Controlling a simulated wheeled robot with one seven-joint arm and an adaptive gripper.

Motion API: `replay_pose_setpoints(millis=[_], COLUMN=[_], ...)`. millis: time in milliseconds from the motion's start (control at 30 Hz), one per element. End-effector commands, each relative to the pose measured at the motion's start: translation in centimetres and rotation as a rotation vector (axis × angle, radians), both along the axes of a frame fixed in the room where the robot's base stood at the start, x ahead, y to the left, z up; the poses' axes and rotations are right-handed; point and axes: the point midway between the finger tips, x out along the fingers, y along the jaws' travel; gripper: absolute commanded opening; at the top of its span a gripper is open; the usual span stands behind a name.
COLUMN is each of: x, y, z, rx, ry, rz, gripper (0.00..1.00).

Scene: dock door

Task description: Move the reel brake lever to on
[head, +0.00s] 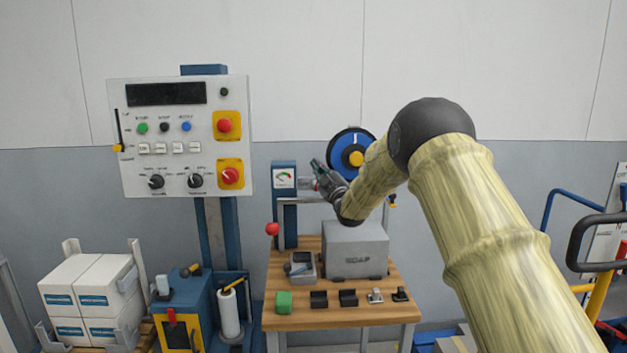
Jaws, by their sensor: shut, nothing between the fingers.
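A blue reel (338,141) with a yellow hub (353,158) is mounted at the wall behind the bench, partly hidden by my arm. A small dark piece with a yellow tip (392,201) shows just right of my forearm, below the reel; it may be the brake lever, but I cannot read its setting. My gripper (319,168) is shut and empty. In the picture it lies left of and slightly below the reel, close to the blue frame with a gauge (284,179). My arm hides part of the area under the reel.
A wooden bench (345,317) carries a grey box marked SCRAP (355,250), a grey tray (302,268), a green block (284,302) and small clips. A red knob (272,229) sticks out left. A control panel (180,135) stands left, a blue cart rail (570,200) right.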

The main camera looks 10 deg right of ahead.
Motion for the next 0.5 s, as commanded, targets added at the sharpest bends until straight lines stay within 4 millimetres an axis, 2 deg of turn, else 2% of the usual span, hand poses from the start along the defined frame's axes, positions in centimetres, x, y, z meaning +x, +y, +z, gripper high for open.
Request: replay_pose_setpoints(millis=[267, 500], x=[0.0, -0.1], y=[0.2, 1.8], z=[0.2, 1.9], rx=[-0.008, -0.008], ry=[0.001, 0.001], rz=[0.0, 0.0], gripper=[0.0, 0.0])
